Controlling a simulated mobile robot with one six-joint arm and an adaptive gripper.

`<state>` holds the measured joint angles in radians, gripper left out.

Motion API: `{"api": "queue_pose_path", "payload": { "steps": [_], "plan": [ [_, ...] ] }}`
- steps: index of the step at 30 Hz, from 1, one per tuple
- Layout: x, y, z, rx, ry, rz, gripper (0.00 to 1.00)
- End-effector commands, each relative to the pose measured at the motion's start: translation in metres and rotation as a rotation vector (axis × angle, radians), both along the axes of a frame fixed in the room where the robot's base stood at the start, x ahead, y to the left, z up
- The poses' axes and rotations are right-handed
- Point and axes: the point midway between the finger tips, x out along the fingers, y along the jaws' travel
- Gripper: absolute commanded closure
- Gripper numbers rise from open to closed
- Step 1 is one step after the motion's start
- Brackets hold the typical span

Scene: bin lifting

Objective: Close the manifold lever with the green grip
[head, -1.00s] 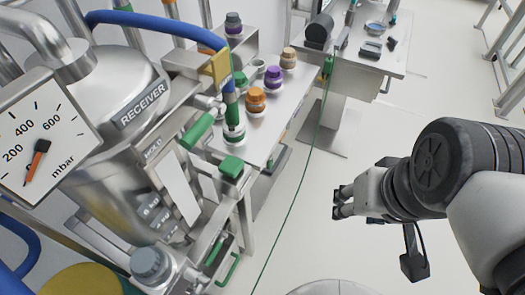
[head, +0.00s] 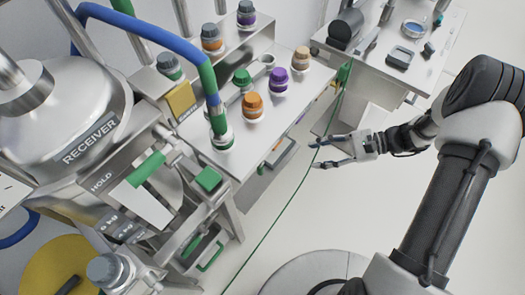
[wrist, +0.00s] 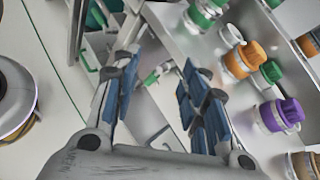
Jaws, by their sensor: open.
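A lever with a green cylindrical grip (head: 146,168) is on the metal unit beside the receiver tank, at the left of the head view. Its grip slants up to the right. A square green knob (head: 209,179) sits just right of it. My gripper (head: 322,152) is open and empty, well to the right of the lever, over the floor in front of the bench. In the wrist view, my gripper (wrist: 155,68) has its blue-padded fingers spread. A small green-tipped part (wrist: 151,78) shows between them; I cannot tell whether it is the same lever.
Jars with coloured lids, one orange (head: 252,106), stand on the metal bench (head: 296,98) between the tank and my arm. A blue hose (head: 140,33) arches over to a green fitting. A thin green line (head: 290,200) crosses the clear floor.

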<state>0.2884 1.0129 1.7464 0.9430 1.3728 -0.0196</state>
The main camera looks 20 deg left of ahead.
Motion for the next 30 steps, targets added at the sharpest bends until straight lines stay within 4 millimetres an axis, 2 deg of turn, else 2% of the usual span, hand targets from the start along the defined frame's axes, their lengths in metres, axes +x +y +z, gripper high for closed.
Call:
{"api": "queue_pose_path", "payload": {
  "steps": [1,6,9,13,18,23,30],
  "plan": [
    [0.001,0.001,-0.022,0.05,0.059,-0.051,0.6],
    [0.001,0.005,-0.087,0.205,0.204,-0.229,0.6],
    [-0.005,0.007,-0.121,0.28,0.272,-0.325,0.6],
    [-0.015,0.011,-0.155,0.349,0.334,-0.423,0.6],
    [-0.024,0.013,-0.176,0.394,0.372,-0.49,0.6],
    [-0.024,0.024,-0.18,0.401,0.379,-0.498,0.6],
    [-0.016,0.07,-0.18,0.399,0.38,-0.492,0.6]
  ]
}}
